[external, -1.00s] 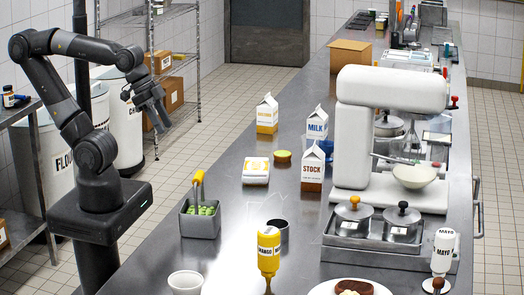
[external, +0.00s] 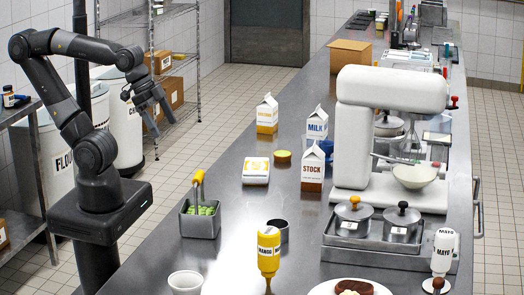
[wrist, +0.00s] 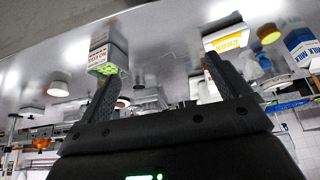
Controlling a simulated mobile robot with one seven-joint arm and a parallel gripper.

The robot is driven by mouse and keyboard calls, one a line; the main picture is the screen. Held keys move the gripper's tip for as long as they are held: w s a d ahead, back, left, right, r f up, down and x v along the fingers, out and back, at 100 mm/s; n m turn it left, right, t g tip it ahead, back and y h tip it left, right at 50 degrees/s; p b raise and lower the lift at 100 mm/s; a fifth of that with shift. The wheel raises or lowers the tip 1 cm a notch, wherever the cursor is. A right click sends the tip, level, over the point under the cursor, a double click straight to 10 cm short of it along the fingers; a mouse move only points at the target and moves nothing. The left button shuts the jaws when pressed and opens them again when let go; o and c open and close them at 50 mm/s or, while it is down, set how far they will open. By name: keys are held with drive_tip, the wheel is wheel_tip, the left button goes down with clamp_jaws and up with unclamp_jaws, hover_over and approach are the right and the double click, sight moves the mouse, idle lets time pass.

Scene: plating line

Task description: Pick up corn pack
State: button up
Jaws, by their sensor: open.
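The corn pack (external: 256,170) is a white, flat pack with yellow markings. It lies on the steel counter, left of the cartons. In the wrist view the corn pack (wrist: 227,38) shows at upper right, beyond the right finger, with its yellow lettering partly readable. My gripper (external: 161,118) is open and empty. It hangs in the air left of the counter, well apart from the pack. In the wrist view both fingers of my gripper (wrist: 163,70) are spread with nothing between them.
A metal bin (external: 200,224) of green items with a yellow-handled tool stands in front of the pack. A yellow carton (external: 267,114), a milk carton (external: 317,124) and a stock carton (external: 313,170) stand behind and right.

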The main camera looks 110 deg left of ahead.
drive_tip(key=m+g+y, duration=0.6)
drive_tip(key=m+g, duration=0.1)
drive_tip(key=m, duration=0.8)
approach(256, 166)
drive_tip(key=shift+s+d+r, duration=0.2)
drive_tip(key=shift+s+r, duration=0.05)
drive_tip(key=shift+s, duration=0.35)
drive_tip(key=shift+w+a+f+m, duration=0.2)
drive_tip(key=shift+a+f+m, duration=0.1)
drive_tip(key=shift+f+m, duration=0.15)
drive_tip(key=x, duration=1)
drive_tip(key=shift+w, duration=0.35)
drive_tip(key=shift+f, duration=0.25)
drive_tip(key=c, duration=1.3)
